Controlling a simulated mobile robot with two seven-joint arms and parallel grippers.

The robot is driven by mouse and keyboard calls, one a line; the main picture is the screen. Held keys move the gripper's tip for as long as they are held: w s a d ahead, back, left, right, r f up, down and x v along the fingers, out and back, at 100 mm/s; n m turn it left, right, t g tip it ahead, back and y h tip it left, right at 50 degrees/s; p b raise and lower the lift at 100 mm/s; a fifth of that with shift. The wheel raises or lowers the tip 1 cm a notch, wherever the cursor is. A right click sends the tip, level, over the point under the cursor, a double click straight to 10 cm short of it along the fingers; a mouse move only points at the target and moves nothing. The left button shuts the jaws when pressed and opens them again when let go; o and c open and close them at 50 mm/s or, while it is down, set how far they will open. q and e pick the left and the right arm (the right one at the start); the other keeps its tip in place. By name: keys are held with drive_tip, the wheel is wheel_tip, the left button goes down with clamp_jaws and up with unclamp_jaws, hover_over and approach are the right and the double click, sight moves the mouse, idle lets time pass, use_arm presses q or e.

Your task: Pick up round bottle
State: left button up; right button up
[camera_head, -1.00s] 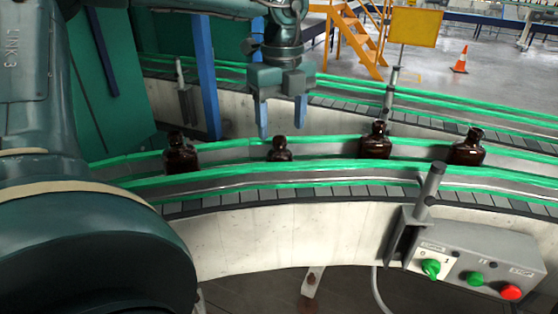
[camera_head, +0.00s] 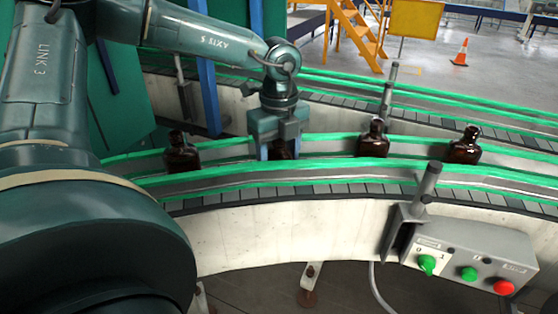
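Several dark amber bottles stand upright in a row on the curved conveyor. The short bottle (camera_head: 282,150) is second from the left and mostly hidden by my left gripper (camera_head: 280,152). This gripper points down over it with its fingers apart, one on each side of the bottle in the picture. I cannot tell whether the fingers touch it. The other bottles are at the left (camera_head: 182,156), to the right of the gripper (camera_head: 373,141) and at the far right (camera_head: 466,147). My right gripper is out of view.
Green guide rails (camera_head: 330,165) run along both sides of the bottle lane. A grey control box (camera_head: 468,262) with green and red knobs is at the front right, beside a metal post (camera_head: 428,185). A second conveyor lies behind.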

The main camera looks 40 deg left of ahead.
use_arm(q)
drive_tip(key=c, duration=0.7)
